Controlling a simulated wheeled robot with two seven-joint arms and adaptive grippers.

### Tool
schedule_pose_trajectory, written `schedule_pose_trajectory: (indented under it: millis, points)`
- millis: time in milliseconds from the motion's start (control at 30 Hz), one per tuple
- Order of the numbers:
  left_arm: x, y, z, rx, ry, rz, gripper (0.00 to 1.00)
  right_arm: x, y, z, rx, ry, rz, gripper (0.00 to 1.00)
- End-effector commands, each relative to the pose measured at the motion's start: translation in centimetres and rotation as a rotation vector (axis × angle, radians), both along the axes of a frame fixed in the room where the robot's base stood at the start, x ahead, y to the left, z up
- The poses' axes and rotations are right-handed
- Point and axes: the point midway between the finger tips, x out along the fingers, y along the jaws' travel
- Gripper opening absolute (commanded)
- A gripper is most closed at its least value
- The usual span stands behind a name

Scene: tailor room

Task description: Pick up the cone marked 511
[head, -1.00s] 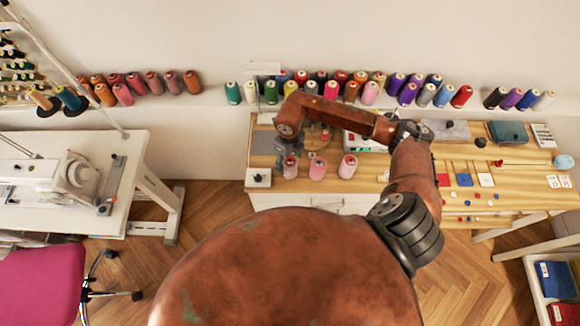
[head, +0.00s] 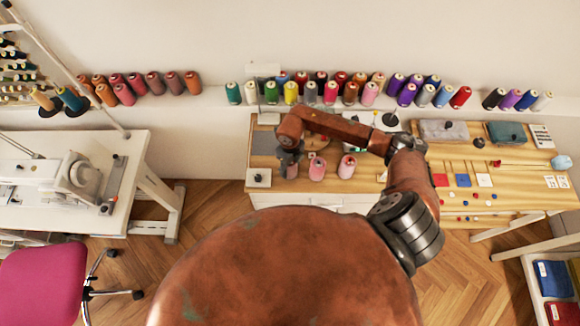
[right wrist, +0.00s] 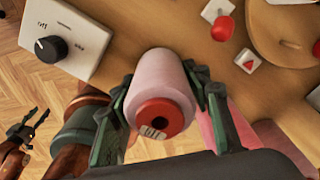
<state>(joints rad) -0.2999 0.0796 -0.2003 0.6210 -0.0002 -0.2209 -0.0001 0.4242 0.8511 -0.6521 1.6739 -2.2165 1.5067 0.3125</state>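Three pink cones stand in a row at the front left of the wooden table. My right gripper (head: 289,162) is down over the leftmost pink cone (head: 292,171), partly hiding it. In the right wrist view this cone (right wrist: 160,85), with a red centre and a small label, stands between the two open fingers (right wrist: 162,98); whether they touch it I cannot tell. The middle cone (head: 317,169) and the right cone (head: 347,167) stand apart. No number is readable. My left gripper (right wrist: 27,130) shows only in the right wrist view, over the floor, its fingers apart.
A white switch box with a black knob (right wrist: 48,48) is close to the left of the gripped-around cone. A round wooden board (right wrist: 285,35) lies behind it. Many thread spools (head: 330,90) line the back shelf. The sewing table (head: 60,190) stands left.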

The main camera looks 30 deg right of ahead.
Motion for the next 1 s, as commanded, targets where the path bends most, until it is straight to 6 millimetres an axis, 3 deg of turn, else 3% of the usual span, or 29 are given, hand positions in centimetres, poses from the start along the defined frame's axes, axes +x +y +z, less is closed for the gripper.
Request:
schedule_pose_trajectory:
  millis: [433, 767, 1000]
  points:
    - [0.0, 0.0, 0.0, 0.0, -0.001, 0.0, 0.4, 0.0, 0.0, 0.1, 0.0, -0.001, 0.0, 0.13]
    - [0.0, 0.0, -0.1, 0.0, 0.0, 0.0, 0.4, 0.1, 0.0, 0.4, 0.0, -0.002, 0.001, 0.13]
    - [-0.1, 0.0, -1.0, 0.0, 0.001, 0.0, 0.4, 0.2, -0.1, 3.1, -0.002, -0.005, 0.002, 0.13]
